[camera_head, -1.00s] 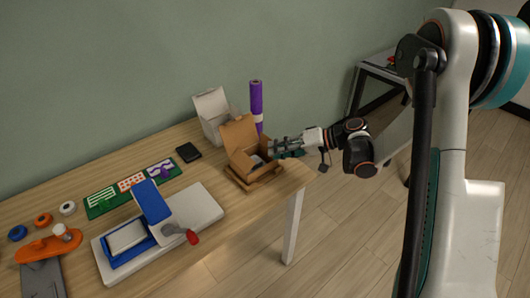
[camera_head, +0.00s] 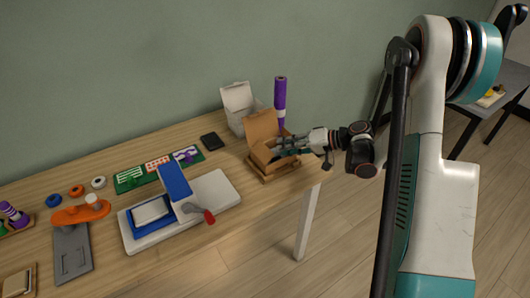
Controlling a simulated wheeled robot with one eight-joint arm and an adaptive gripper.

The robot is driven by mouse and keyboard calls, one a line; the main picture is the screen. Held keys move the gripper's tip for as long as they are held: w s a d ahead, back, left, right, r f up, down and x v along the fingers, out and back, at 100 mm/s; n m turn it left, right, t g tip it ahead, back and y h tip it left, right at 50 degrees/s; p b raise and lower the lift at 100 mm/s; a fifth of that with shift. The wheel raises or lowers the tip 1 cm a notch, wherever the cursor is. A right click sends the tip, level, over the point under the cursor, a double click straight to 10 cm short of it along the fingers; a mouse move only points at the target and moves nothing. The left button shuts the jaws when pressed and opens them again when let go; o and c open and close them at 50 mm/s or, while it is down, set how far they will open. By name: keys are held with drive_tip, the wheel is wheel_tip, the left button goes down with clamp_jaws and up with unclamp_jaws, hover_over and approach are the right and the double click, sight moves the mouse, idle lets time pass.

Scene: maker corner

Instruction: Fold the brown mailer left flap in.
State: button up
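The brown mailer (camera_head: 262,129) is a small cardboard box at the right end of the table, with a large flap standing up at its back. It sits on a brown wooden base (camera_head: 262,177). My gripper (camera_head: 277,152) comes in from the right, with its fingers at the mailer's opening, over its right side. The fingers hide part of the opening and the right side. The left flap cannot be clearly made out. Whether the fingers are open or shut is too small to tell.
A white open box (camera_head: 238,100) and a purple roll (camera_head: 280,95) stand close behind the mailer. A black phone-like slab (camera_head: 211,141) lies to its left. A blue and white press with a red-knobbed lever (camera_head: 208,216) stands front left. The table edge is just right of the mailer.

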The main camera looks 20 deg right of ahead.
sight(267, 149)
drive_tip(key=b+x, duration=0.2)
drive_tip(key=x, duration=0.5)
drive_tip(key=shift+w+a+f, duration=0.15)
drive_tip(key=shift+w+a, duration=0.05)
drive_tip(key=shift+a, duration=0.15)
clamp_jaws()
